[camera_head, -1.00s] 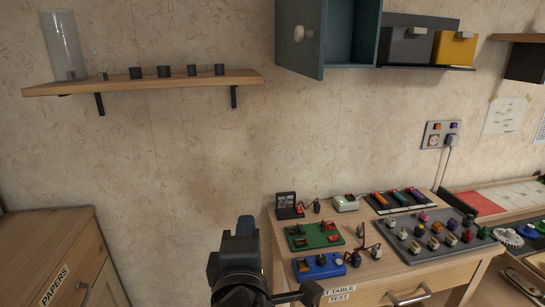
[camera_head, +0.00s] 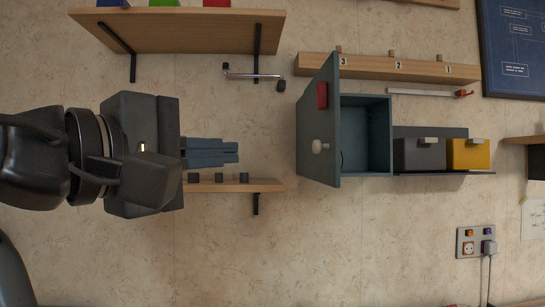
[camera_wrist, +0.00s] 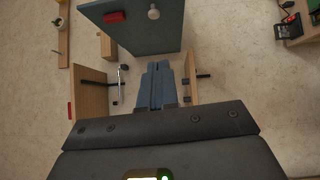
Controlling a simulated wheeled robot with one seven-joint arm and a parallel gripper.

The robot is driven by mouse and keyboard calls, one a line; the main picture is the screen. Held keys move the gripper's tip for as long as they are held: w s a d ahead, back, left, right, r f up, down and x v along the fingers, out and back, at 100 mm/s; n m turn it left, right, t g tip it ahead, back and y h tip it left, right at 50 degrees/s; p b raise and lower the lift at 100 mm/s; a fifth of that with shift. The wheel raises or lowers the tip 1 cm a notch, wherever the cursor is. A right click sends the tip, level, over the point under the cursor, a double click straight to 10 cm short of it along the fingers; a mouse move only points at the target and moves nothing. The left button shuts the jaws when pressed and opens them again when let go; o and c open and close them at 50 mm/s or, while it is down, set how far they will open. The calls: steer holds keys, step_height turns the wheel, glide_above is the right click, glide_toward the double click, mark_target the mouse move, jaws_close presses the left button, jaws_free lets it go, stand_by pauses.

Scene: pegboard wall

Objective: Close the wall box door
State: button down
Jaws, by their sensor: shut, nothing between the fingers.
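The teal wall box (camera_head: 366,134) hangs on the wall with its door (camera_head: 318,135) swung wide open to the left. The door carries a white round knob (camera_head: 319,147) and a red block-shaped part (camera_head: 322,95). In the wrist view the door (camera_wrist: 140,30) shows at the top, with its knob (camera_wrist: 153,14) and red part (camera_wrist: 114,17). My gripper (camera_head: 236,152) is shut and empty, its blue-grey fingers pointing right toward the door with a clear gap. In the wrist view my gripper (camera_wrist: 156,68) points up toward the door's lower edge.
A lower wooden shelf (camera_head: 262,185) lies just beyond my fingers. An upper shelf (camera_head: 180,32) and a metal rod (camera_head: 254,76) are above. Grey (camera_head: 418,155) and yellow (camera_head: 468,155) boxes sit right of the wall box. Open wall lies below the box.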

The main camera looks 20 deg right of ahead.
steer(key=s+d+x, duration=0.1)
steer(key=s+x, duration=0.1)
steer(key=x, duration=1)
steer(key=shift+d, duration=0.45)
steer(key=shift+s+r+p, duration=0.1)
steer(key=shift+r+p, duration=0.05)
steer(key=shift+p, duration=0.2)
